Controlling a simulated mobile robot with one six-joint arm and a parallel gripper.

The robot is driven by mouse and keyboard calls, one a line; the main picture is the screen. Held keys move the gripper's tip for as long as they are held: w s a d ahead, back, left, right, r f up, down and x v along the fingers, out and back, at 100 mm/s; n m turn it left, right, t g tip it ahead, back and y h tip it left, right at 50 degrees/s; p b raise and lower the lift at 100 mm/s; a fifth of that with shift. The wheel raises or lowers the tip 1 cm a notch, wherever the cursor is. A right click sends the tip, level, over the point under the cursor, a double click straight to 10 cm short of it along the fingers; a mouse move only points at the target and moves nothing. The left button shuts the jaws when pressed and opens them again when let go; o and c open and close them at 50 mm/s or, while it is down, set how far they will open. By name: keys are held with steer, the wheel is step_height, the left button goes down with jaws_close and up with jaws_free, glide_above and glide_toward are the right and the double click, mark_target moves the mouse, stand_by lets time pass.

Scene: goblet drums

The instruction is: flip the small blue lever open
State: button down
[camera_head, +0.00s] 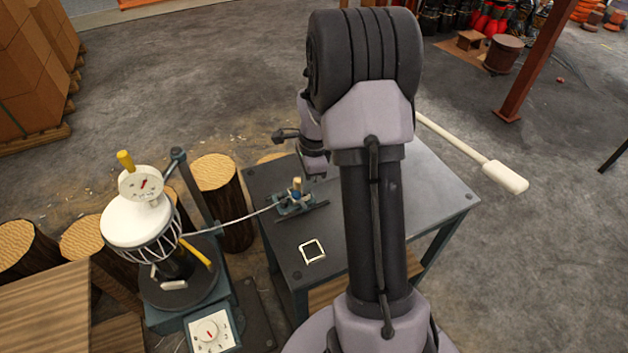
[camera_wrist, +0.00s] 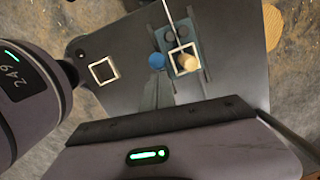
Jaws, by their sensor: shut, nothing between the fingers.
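The small blue lever shows as a round blue knob (camera_wrist: 157,60) in the wrist view, beside a blue-grey clamp device (camera_wrist: 180,35) on the dark table. In the head view the device (camera_head: 293,203) sits near the table's left side, with a tan peg on top; the blue knob cannot be made out there. My gripper (camera_head: 316,174) is above and just behind the device in the head view. In the wrist view its shut, empty fingers (camera_wrist: 158,78) point toward the blue knob. Whether they touch it cannot be told.
A thin cable runs from the device to a goblet drum (camera_head: 140,225) with a dial gauge on a stand at left. A white square outline (camera_head: 312,251) marks bare tabletop (camera_head: 268,180). A white-handled bar (camera_head: 505,177) sticks out at right. Log stumps (camera_head: 213,173) stand left of the table.

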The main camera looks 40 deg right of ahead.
steer(key=shift+w+a, duration=0.1)
steer(key=shift+a, duration=0.65)
steer(key=shift+a+f, duration=0.15)
step_height(320, 180, up, 12)
steer(key=s+p, duration=0.1)
steer(key=p, duration=0.4)
steer(key=shift+d, duration=0.2)
steer(key=shift+a, duration=0.1)
